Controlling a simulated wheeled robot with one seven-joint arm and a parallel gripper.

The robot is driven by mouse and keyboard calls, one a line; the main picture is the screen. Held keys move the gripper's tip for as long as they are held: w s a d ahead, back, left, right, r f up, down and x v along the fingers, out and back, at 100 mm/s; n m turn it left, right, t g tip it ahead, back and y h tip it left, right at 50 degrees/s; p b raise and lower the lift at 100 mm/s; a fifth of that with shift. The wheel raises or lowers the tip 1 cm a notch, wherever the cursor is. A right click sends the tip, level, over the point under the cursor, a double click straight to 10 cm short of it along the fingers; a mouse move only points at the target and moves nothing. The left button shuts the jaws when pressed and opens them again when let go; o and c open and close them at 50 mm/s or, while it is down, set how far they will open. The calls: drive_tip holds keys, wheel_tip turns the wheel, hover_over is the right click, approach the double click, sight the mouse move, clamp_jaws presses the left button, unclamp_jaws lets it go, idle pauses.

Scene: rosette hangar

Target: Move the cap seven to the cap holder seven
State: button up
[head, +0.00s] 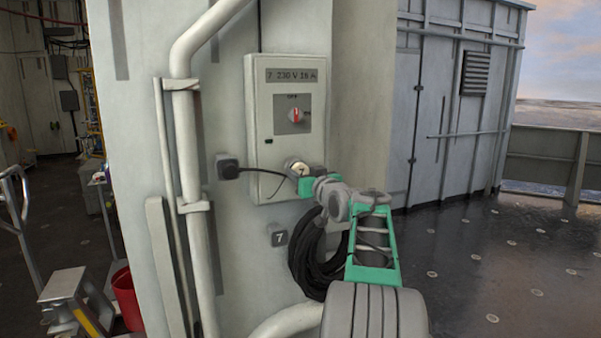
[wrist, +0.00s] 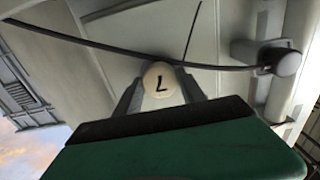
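Cap seven (head: 297,166) is a pale round cap marked 7, at the lower front of the grey switch box. My gripper (head: 304,178) reaches it from the right. In the wrist view, the cap (wrist: 159,84) sits between the two dark fingers of my gripper (wrist: 160,92), which close against its sides. I cannot tell whether the cap is on a socket or just clear of it. A small grey square piece marked 7 (head: 279,238), apparently cap holder seven, is on the wall below the box; nothing shows on it.
The switch box (head: 262,120) has a red rotary switch (head: 296,115). A black cable runs from a dark wall fitting (head: 228,169) past the cap. A coiled black hose (head: 312,258) hangs beside the holder, close to my arm. A thick pipe (head: 190,140) stands left. Open floor lies right.

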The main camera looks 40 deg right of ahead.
clamp_jaws()
drive_tip(key=shift+s+f+b, duration=0.1)
drive_tip(key=shift+f+b, duration=0.05)
drive_tip(key=shift+b, duration=0.2)
drive_tip(key=shift+s+a+b, duration=0.15)
drive_tip(key=shift+s+b, duration=0.15)
drive_tip(key=shift+s, duration=0.25)
drive_tip(key=shift+b+v, duration=2.05)
drive_tip(key=shift+v, duration=0.3)
